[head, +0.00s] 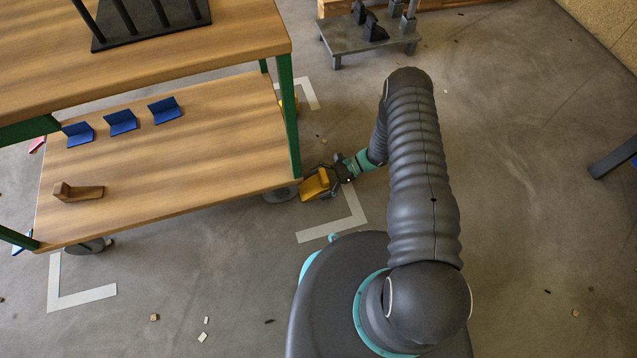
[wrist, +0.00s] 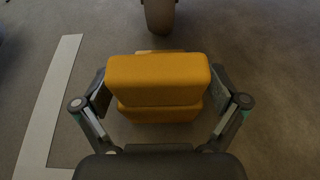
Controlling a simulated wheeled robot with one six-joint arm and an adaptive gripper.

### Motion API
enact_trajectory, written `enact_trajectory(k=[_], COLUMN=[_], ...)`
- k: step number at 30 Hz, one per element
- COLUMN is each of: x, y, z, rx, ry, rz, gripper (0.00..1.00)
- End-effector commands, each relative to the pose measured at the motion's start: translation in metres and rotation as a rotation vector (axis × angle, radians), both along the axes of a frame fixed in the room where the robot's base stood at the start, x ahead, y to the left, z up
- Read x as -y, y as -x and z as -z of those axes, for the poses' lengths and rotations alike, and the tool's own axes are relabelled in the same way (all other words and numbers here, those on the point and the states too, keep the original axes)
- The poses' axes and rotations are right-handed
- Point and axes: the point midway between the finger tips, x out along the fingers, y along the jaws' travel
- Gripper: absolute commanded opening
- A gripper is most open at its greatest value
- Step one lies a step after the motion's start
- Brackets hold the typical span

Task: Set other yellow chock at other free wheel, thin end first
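A yellow chock (head: 318,184) is low at the floor by the cart's near right corner. My gripper (head: 338,172) is at its right end. In the wrist view the chock (wrist: 158,80) sits between my two fingers (wrist: 160,98), which appear to press on its sides. Its thick end faces the wrist camera and hides most of its thin end. The free wheel (wrist: 160,14) is straight ahead of it, with a small gap of floor between. In the head view this wheel (head: 280,194) is partly under the cart.
The wooden cart (head: 200,170) has green legs (head: 288,115), and blue angled pieces (head: 122,122) and a brown block (head: 78,192) on its lower shelf. White floor marks (head: 335,228) lie at its corners. A grey rack (head: 370,40) stands behind. Floor to the right is mostly clear.

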Motion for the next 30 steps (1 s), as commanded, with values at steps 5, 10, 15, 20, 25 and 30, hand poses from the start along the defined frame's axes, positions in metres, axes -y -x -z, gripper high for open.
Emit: enact_trajectory(k=[5,10,15,20,25,30], x=[0.000,0.000,0.018,0.047,0.077,0.096], y=[0.000,0.000,-0.006,-0.015,-0.023,-0.029], z=[0.000,-0.004,-0.011,-0.023,-0.036,-0.044], rx=[0.000,0.000,0.001,0.003,0.003,0.003], ry=[0.000,0.000,0.000,0.000,0.000,0.000], rz=[0.000,0.000,0.004,0.004,0.003,0.001], gripper=[0.97,0.97,0.97,0.97,0.97,0.97])
